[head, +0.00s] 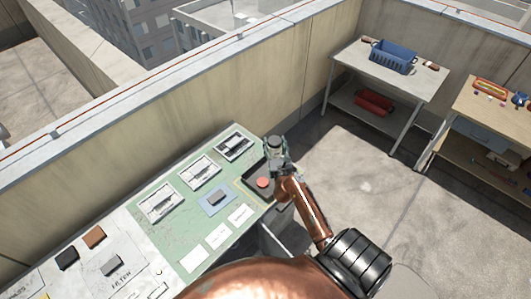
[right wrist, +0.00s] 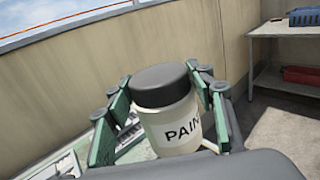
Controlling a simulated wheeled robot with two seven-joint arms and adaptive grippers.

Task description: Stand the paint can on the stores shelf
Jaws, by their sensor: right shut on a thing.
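The paint can (right wrist: 172,115) is a white can with a dark grey lid and lettering that starts "PAIN". My right gripper (head: 279,157) is shut around it, with green fingers on both sides of the can in the right wrist view (right wrist: 160,105). The can also shows in the head view (head: 274,143), held upright or nearly so above the far right end of the green table. Which piece of furniture is the stores shelf I cannot tell for sure; a grey two-level shelf table (head: 405,80) stands by the far wall. My left gripper is out of view.
The green worktable (head: 175,235) holds a dark tray (head: 250,187) with a red disc, framed panels and white cards. The grey shelf table carries a blue basket (head: 393,57), with a red object (head: 374,102) below. A wooden bench (head: 480,105) stands right. Floor between is clear.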

